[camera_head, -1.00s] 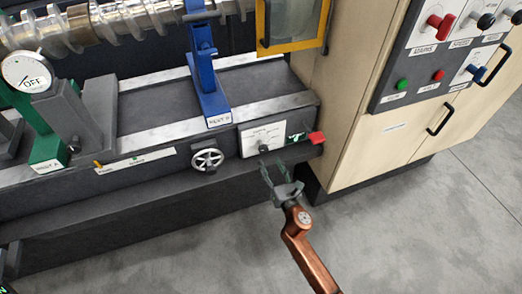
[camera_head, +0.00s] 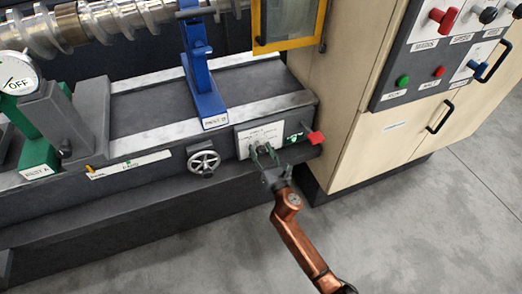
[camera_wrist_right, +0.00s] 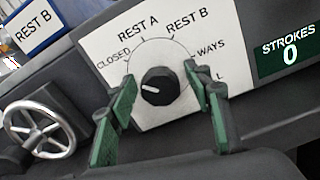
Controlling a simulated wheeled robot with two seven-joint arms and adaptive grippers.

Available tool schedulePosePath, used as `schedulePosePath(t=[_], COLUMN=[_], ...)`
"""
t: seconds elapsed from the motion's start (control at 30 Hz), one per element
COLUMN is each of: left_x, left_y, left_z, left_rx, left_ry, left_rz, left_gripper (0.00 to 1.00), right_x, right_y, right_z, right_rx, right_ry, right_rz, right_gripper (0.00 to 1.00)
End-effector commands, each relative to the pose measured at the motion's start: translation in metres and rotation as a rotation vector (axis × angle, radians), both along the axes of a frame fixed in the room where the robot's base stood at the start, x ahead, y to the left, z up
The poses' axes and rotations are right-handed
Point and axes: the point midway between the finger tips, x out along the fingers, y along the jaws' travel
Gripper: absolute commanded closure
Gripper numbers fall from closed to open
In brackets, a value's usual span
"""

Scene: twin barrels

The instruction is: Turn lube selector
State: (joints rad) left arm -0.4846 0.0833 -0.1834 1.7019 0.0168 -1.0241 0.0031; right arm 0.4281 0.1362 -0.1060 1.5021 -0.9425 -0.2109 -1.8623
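The lube selector is a black round knob (camera_wrist_right: 160,86) on a white dial plate (camera_wrist_right: 88,45), with a short white mark on its left side, pointing left, below the CLOSED label. The labels read CLOSED, REST A, REST B, WAYS and one partly hidden ending in L. In the head view the plate (camera_head: 244,136) is on the machine's front. My right gripper (camera_head: 263,151) is at this plate; in the wrist view its open green-padded fingers (camera_wrist_right: 159,78) stand either side of the knob, with visible gaps. My left gripper is not in view.
A handwheel (camera_head: 204,162) is left of the plate. A cream cabinet (camera_head: 390,140) stands at the right. The floor in front is clear.

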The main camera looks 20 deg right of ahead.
Motion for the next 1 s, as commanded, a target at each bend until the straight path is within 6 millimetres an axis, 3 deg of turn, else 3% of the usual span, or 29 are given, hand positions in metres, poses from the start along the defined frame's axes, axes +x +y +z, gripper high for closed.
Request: schedulePosePath(t=[0.57,1.0], left_x=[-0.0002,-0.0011], left_y=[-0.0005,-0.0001], left_z=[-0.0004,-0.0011], left_rx=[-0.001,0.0], left_ry=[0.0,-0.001], left_rz=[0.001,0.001], left_gripper=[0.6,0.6], right_x=[-0.0003,-0.0003], right_y=[0.0001,-0.0002], right_z=[-0.0005,-0.0002], right_rx=[0.001,0.107], right_ry=[0.001,0.004], right_rz=[0.0,0.0], right_gripper=[0.95,0.95])
